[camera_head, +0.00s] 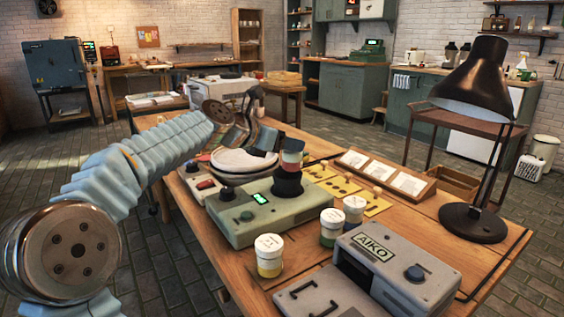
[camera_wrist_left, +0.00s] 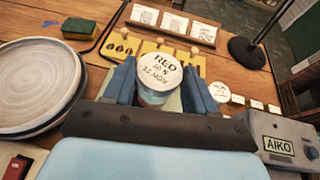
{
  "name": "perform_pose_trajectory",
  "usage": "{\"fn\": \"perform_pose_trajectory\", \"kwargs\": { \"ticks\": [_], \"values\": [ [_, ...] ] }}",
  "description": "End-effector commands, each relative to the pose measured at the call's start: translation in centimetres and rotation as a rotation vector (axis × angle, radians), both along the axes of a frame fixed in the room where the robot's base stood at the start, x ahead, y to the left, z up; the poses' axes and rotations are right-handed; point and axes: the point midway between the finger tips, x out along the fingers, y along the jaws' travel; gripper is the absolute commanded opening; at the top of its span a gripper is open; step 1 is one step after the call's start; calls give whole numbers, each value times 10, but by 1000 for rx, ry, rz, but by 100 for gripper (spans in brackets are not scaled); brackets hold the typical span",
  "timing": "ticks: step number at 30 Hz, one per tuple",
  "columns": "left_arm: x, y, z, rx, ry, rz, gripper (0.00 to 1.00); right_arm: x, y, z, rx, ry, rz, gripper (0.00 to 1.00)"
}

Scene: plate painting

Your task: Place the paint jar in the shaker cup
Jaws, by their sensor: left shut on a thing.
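The jar is upright, directly over the black shaker cup (camera_head: 288,187), which stands on the green machine (camera_head: 265,217). I cannot tell whether the jar's bottom is inside the cup or just above its rim. The cup is hidden in the left wrist view. My right gripper is not in view.
White-lidded jars stand in front: yellow (camera_head: 269,257), green (camera_head: 331,228) and another (camera_head: 354,210). The grey AIKO machine (camera_head: 420,275) is at the front right. A black lamp (camera_head: 473,222) stands on the right. Stacked plates (camera_wrist_left: 30,85) lie left of the gripper.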

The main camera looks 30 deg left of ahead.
Motion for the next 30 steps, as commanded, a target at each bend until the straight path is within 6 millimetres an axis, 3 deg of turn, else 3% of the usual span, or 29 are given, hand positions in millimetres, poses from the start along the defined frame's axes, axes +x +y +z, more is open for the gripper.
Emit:
{"fn": "perform_pose_trajectory", "kwargs": {
  "ticks": [9,13,26,27,30],
  "values": [
    [13,19,-30,-2,1,2,22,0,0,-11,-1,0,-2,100],
    [12,17,-52,-2,1,1,22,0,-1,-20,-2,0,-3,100],
    [12,17,-59,0,-1,0,22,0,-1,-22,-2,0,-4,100],
    [12,17,-58,0,-1,0,62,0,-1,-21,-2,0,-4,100],
    [12,17,-58,0,0,-1,77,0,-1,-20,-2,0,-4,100]
  ]
}}
